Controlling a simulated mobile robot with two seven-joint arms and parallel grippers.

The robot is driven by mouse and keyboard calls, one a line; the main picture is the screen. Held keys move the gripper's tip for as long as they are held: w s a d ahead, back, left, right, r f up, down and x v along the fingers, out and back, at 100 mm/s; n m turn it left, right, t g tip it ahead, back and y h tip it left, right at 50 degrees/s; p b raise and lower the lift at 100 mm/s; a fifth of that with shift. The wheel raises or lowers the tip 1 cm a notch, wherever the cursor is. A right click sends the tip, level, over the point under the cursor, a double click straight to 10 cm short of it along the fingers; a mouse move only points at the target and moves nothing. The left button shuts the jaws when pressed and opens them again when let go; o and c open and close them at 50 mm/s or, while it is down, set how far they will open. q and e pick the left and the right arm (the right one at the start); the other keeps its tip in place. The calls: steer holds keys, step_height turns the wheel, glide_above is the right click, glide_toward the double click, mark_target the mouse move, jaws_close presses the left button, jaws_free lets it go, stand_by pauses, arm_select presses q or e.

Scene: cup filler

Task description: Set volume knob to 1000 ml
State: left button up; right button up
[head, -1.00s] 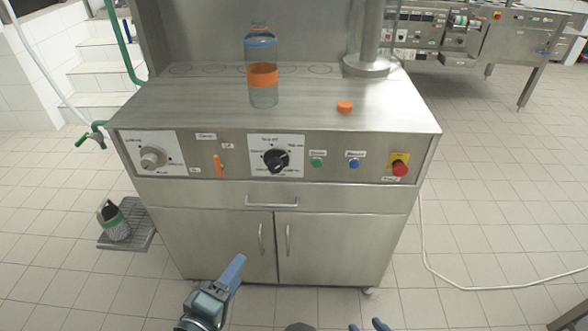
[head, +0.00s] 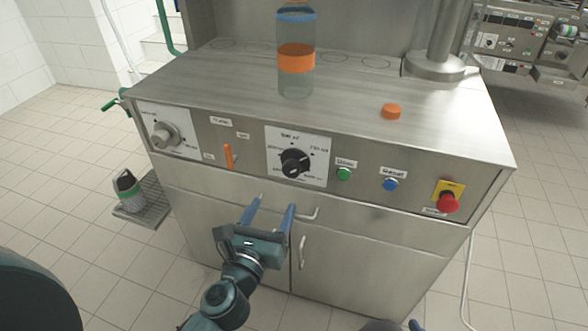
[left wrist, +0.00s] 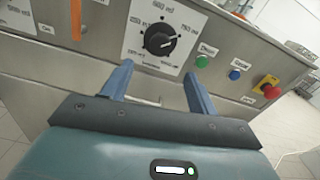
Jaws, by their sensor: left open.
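The black volume knob (head: 296,163) sits on a white dial plate (head: 313,140) in the middle of the front panel. In the left wrist view the knob (left wrist: 160,39) is ahead of the fingers, with volume labels in ml around it. I cannot tell for sure which label it points at. My left gripper (head: 270,204) is open and empty, below the dial and apart from the knob. Its two blue fingers (left wrist: 158,72) also show in the left wrist view, below the knob. Only a small blue tip of my right gripper (head: 415,325) shows at the bottom edge.
A grey knob (head: 165,135) and an orange lever (head: 228,156) are left of the dial. A green button (head: 344,174), a blue button (head: 390,185) and a red emergency button (head: 448,202) are right. A bottle (head: 296,85) and orange cap (head: 391,111) stand on top. A drawer handle protrudes below.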

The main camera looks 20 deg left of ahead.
mark_target(290, 172)
arm_select(q)
steer(key=w, duration=1.1)
steer(key=shift+w+d+p, duration=0.2)
steer(key=shift+w+p, duration=0.15)
steer(key=c, duration=1)
